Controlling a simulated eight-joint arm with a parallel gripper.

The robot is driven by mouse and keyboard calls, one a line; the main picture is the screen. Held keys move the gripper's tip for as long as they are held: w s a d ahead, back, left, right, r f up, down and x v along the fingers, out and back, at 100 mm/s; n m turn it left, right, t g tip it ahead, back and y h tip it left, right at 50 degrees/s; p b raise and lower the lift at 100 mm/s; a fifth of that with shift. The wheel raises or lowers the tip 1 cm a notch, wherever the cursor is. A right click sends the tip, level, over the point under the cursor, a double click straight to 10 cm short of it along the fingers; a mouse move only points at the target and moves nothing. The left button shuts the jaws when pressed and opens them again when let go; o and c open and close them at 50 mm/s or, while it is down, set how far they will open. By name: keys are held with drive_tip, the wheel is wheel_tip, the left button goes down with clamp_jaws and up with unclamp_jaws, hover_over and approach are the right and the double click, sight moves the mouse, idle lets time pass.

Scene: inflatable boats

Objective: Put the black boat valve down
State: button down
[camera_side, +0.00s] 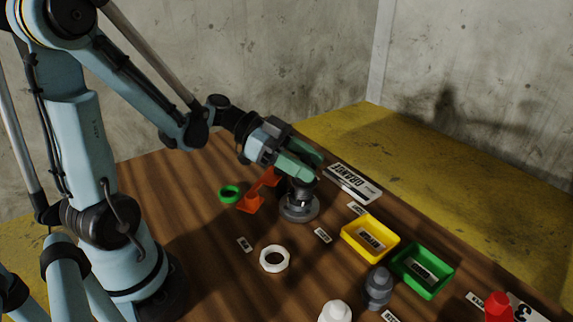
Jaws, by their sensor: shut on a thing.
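My gripper (304,176) points down over the middle of the table, its green fingers shut on the black boat valve (299,195). The valve looks upright, and its upper part is partly hidden by the fingers. A round grey disc (299,212) shows directly below the dark part. I cannot tell whether the disc belongs to the valve or is a separate piece under it, nor whether there is a gap.
An orange part (250,203) and a green ring (229,193) lie to the left. A white ring (264,265), yellow tray (352,247), green tray (437,288), grey valve-like piece (378,290), white piece (336,312) and red piece (497,307) are nearer the camera. Small labels lie between.

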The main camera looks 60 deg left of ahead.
drive_tip(key=shift+w+a+f, duration=0.35)
drive_tip(key=shift+a+f, duration=0.3)
drive_tip(key=shift+f, duration=0.4)
drive_tip(key=shift+w+a+f, duration=0.35)
drive_tip(key=shift+a+f, duration=0.3)
drive_tip(key=shift+f, duration=0.35)
drive_tip(key=shift+w+a+f, duration=0.35)
drive_tip(key=shift+a+f, duration=0.3)
drive_tip(key=shift+f, duration=0.4)
drive_tip(key=shift+f, duration=0.15)
drive_tip(key=c, duration=0.5)
unclamp_jaws()
drive_tip(key=shift+c, duration=0.2)
